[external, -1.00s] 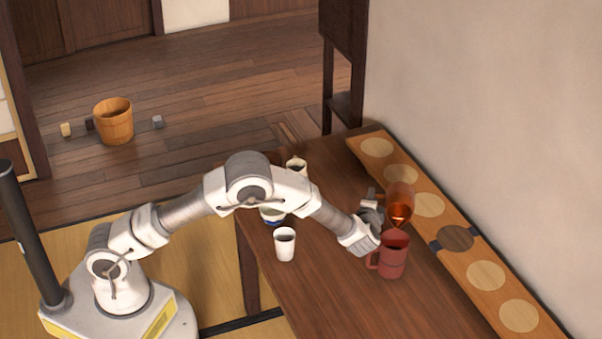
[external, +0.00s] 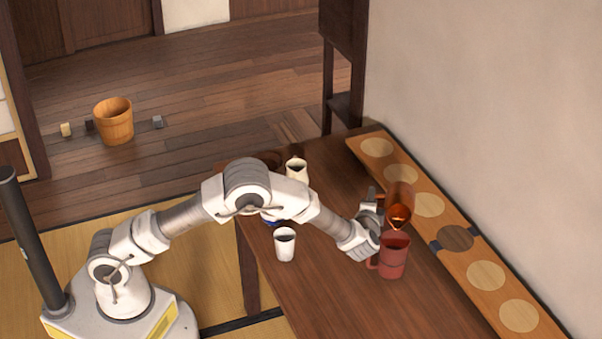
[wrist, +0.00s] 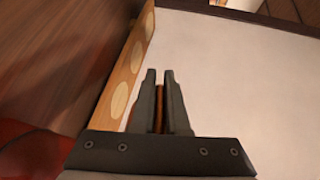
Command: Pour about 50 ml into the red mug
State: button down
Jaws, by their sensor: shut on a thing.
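The red mug (external: 393,262) stands upright on the brown table, its handle to the left. My gripper (external: 378,208) is shut on the copper-coloured pouring vessel (external: 400,198), above the mug. The vessel is tilted, with its lower end just over the mug's mouth. Orange-brown liquid shows in that lower end. I cannot tell if a stream is falling. In the wrist view my gripper's fingers (wrist: 160,103) close around a thin brown part, likely the vessel's handle. A blurred red shape at the lower left is probably the mug (wrist: 32,152).
Another pale mug (external: 297,170) stands farther back, and something blue-and-white is partly hidden behind my arm. A wooden board with round discs (external: 486,276) runs along the wall. The table's front is clear.

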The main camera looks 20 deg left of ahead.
jog(key=shift+r+t+b, duration=0.1)
jog(key=shift+t+b, duration=0.2)
jog(key=shift+b, duration=0.3)
jog(key=shift+r, duration=0.2)
jog(key=f+g+p, duration=0.1)
jog(key=g+p, duration=0.1)
jog(key=f+g+p, duration=0.1)
jog(key=g+p, duration=0.1)
jog(key=p, duration=0.1)
jog(key=w+f+g+h+p, duration=0.1)
jog(key=g+p, duration=0.1)
jog(key=p, duration=0.1)
jog(key=shift+a+f, duration=0.1)
jog(key=shift+f, duration=0.15)
jog(key=shift+s+f, duration=0.1)
jog(key=shift+r+g+p, duration=0.2)
jog(key=shift+g+p, duration=0.1)
jog(key=shift+p, duration=0.3)
